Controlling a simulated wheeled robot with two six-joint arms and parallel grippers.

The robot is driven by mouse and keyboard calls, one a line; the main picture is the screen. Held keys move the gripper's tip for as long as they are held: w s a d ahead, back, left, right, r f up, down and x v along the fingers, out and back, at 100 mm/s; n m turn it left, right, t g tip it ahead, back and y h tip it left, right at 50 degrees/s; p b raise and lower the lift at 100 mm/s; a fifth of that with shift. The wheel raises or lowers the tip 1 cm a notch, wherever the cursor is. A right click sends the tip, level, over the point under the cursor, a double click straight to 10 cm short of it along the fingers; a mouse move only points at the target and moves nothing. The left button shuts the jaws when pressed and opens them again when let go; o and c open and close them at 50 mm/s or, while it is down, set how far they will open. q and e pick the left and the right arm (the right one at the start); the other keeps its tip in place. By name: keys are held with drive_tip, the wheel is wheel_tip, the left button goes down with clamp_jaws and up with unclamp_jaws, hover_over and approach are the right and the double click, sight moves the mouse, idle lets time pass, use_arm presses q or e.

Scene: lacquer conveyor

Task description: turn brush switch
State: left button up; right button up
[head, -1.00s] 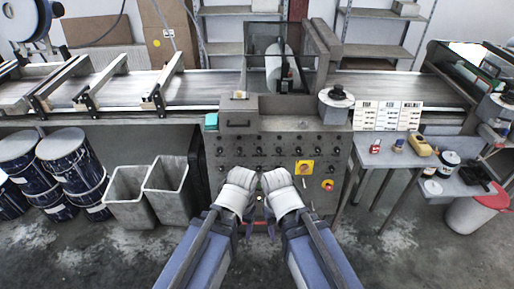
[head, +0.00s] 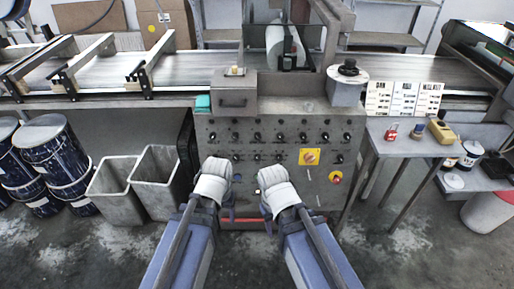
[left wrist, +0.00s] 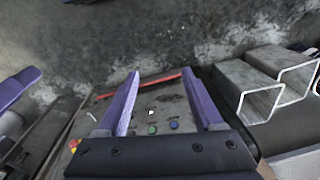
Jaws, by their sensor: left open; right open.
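The grey control panel (head: 282,140) faces me with rows of small black knobs (head: 258,137); their labels are too small to read, so I cannot tell which is the brush switch. A larger rotary switch on a yellow plate (head: 310,157) sits at the right, above a red button on yellow (head: 336,177). My left gripper (head: 222,200) is low before the panel's left half. In the left wrist view its purple fingers (left wrist: 160,85) are apart and empty, with small green (left wrist: 152,129) and blue buttons beyond. My right gripper (head: 272,205) is open before the middle, partly hidden by its arm.
The conveyor (head: 120,70) runs behind the panel. Two grey bins (head: 158,178) and blue drums (head: 50,150) stand at the left. A side table (head: 400,145) with cards and small containers stands at the right. The floor near the panel is clear.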

sight(257, 139)
use_arm(q)
drive_tip(key=w+a+f+t+y+b, duration=0.1)
drive_tip(key=w+a+f+t+b, duration=0.35)
drive_tip(key=w+f+b, duration=0.75)
drive_tip(key=w+d+r+m+t+b, duration=0.1)
drive_tip(key=w+d+r+m+t, duration=0.15)
drive_tip(key=w, duration=0.35)
drive_tip(key=w+d+r+m+t, duration=0.2)
drive_tip(key=w+r+t, duration=0.1)
drive_tip(key=w, duration=0.2)
drive_tip(key=w+d+r+m+t+h, duration=0.3)
drive_tip(key=w+d+r+m+t, duration=0.25)
drive_tip(key=d+r, duration=0.4)
drive_tip(key=shift+m, duration=0.3)
drive_tip(key=shift+w+d+f+b, duration=0.3)
drive_tip(key=shift+w+f, duration=0.15)
drive_tip(key=shift+w, duration=0.75)
drive_tip(key=shift+w+d+f+b, duration=0.3)
drive_tip(key=shift+w+f, duration=0.2)
drive_tip(key=shift+w, duration=0.75)
drive_tip(key=shift+w+d+f+b, duration=0.25)
drive_tip(key=shift+w+f, duration=0.2)
drive_tip(key=shift+w, duration=0.75)
drive_tip(key=shift+a, duration=0.1)
use_arm(e)
wheel_tip(257, 139, down, 17)
drive_tip(key=shift+w, duration=0.2)
use_arm(q)
clamp_jaws()
